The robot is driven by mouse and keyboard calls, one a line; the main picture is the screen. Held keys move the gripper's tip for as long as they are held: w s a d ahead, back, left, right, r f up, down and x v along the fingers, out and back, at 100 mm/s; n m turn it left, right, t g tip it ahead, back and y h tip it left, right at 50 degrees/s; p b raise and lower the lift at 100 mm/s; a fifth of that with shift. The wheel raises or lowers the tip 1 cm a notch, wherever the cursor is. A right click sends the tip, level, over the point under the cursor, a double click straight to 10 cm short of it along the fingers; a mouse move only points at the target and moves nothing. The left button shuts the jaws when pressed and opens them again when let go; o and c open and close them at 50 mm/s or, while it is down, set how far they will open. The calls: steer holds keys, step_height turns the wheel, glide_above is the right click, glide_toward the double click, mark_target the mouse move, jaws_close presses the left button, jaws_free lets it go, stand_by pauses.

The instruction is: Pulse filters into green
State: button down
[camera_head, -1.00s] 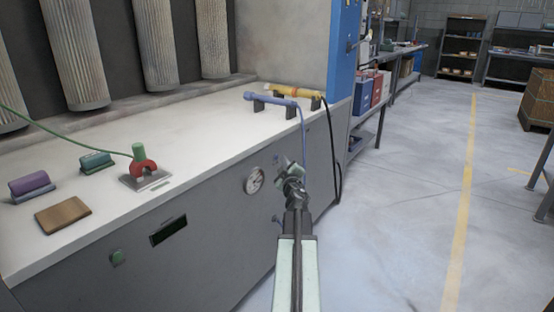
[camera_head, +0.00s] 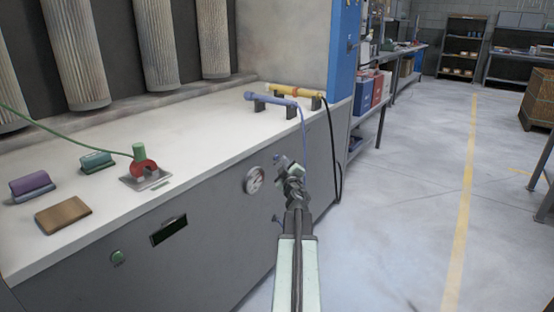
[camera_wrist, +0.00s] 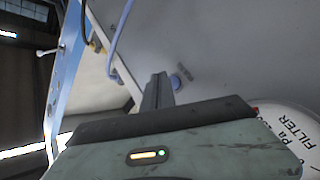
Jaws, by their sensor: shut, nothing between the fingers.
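Several pleated filters (camera_head: 148,45) hang in a row above the back of the white bench (camera_head: 170,140). On the bench, a red horseshoe-shaped piece with a green top (camera_head: 143,166) stands on a metal plate, with a green hose running to it from the left. A round gauge (camera_head: 254,180) is on the grey front panel, and a dial marked FILTER and Pa shows in the wrist view (camera_wrist: 288,130). A green button (camera_head: 117,257) and a dark display (camera_head: 169,231) are also on the panel. My gripper (camera_head: 283,163) is shut and empty, in front of the panel, right of the gauge.
Blue (camera_head: 270,99) and yellow (camera_head: 292,90) wands rest on black stands at the bench's right end, their hoses hanging down the front. Purple (camera_head: 32,186) and teal (camera_head: 97,161) blocks and a brown block (camera_head: 63,214) lie at left.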

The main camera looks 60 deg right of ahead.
steer(key=shift+w, duration=0.1)
steer(key=shift+w, duration=0.3)
steer(key=shift+w, duration=0.45)
stand_by(0.5)
steer(key=shift+s, duration=0.8)
steer(key=shift+s, duration=0.1)
steer(key=s, duration=0.5)
stand_by(0.9)
